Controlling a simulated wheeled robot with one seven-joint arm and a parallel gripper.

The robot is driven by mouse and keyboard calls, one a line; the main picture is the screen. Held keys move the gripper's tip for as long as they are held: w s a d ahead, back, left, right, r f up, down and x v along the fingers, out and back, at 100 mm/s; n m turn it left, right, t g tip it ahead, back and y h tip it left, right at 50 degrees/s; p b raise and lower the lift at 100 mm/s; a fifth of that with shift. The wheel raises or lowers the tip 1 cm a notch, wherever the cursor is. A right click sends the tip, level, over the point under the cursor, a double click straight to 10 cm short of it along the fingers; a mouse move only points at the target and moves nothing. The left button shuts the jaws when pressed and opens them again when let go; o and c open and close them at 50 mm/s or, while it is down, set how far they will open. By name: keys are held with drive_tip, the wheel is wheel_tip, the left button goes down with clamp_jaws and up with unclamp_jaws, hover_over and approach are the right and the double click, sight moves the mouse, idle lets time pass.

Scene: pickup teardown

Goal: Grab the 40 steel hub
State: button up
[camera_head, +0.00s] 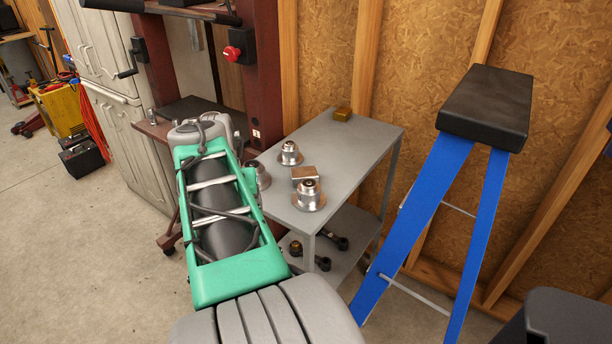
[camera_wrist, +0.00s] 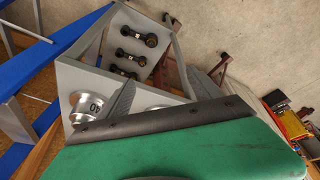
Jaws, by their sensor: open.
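Several silver, flanged hubs stand on the grey cart. One hub (camera_head: 309,195) is at the near right of the top and another (camera_head: 289,153) is farther back. A third (camera_head: 263,175) is partly hidden behind my green arm. In the wrist view, a hub (camera_wrist: 88,106) at lower left bears a rotated marking that looks like 40. I cannot tell for certain which head-view hub it is. A second hub (camera_wrist: 160,107) is mostly hidden by my green link. My gripper (camera_wrist: 161,80) is open, its fingers apart and empty. The head view hides it behind my arm.
A blue stepladder (camera_head: 425,205) is close on the right. A dark red press frame (camera_head: 268,80) stands behind my arm.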

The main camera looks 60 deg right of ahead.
sight(309, 183)
drive_tip(key=shift+o, duration=0.2)
drive_tip(key=s+d+r+m, duration=0.2)
drive_tip(key=s+d, duration=0.1)
drive_tip(key=d, duration=0.1)
drive_tip(key=s+d+r+m+g+p, duration=0.1)
drive_tip(key=s+d+r+m, duration=0.1)
drive_tip(key=s+d, duration=0.2)
drive_tip(key=s+d+r+m+h+p, duration=0.1)
drive_tip(key=s+d+r, duration=0.2)
drive_tip(key=s+d, duration=0.1)
drive_tip(key=shift+r+m, duration=0.1)
drive_tip(key=shift+m, duration=0.3)
drive_tip(key=x, duration=0.7)
drive_tip(key=shift+s+a+f, duration=0.1)
drive_tip(key=shift+s+f, duration=0.05)
drive_tip(key=shift+f, duration=0.35)
clamp_jaws()
drive_tip(key=shift+r, duration=0.2)
